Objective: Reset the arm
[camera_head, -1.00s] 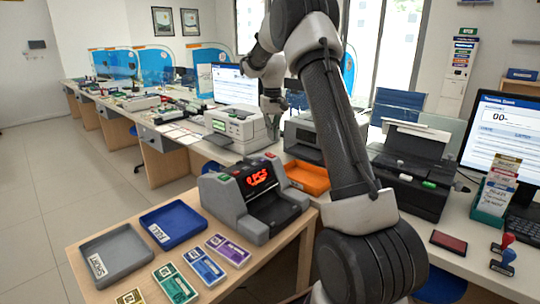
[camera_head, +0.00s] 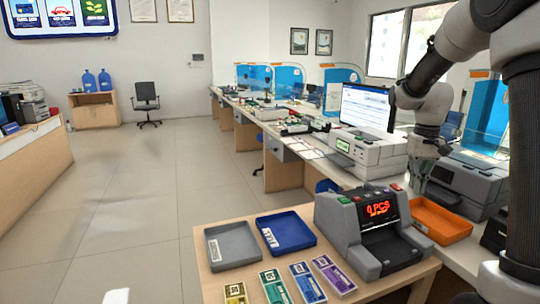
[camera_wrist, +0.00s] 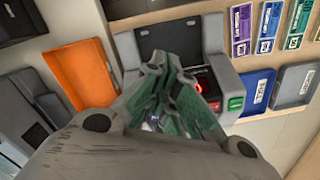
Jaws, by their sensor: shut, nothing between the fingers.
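My arm rises at the right of the head view, with its gripper (camera_head: 420,182) hanging behind the banknote counter and above the orange tray's far side. The wrist view shows the fingers (camera_wrist: 172,88) closed together with nothing between them. The grey banknote counter (camera_head: 352,220) stands on the wooden table with a red lit display; in the wrist view the counter (camera_wrist: 215,45) lies beyond the fingers, which hide part of it. The gripper looks apart from it.
A grey tray (camera_head: 232,246), a blue tray (camera_head: 286,232) and several banknote bundles (camera_head: 333,274) lie on the table. An orange tray (camera_head: 441,221) and a printer (camera_head: 468,181) stand right of the counter. Open floor (camera_head: 140,200) lies to the left.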

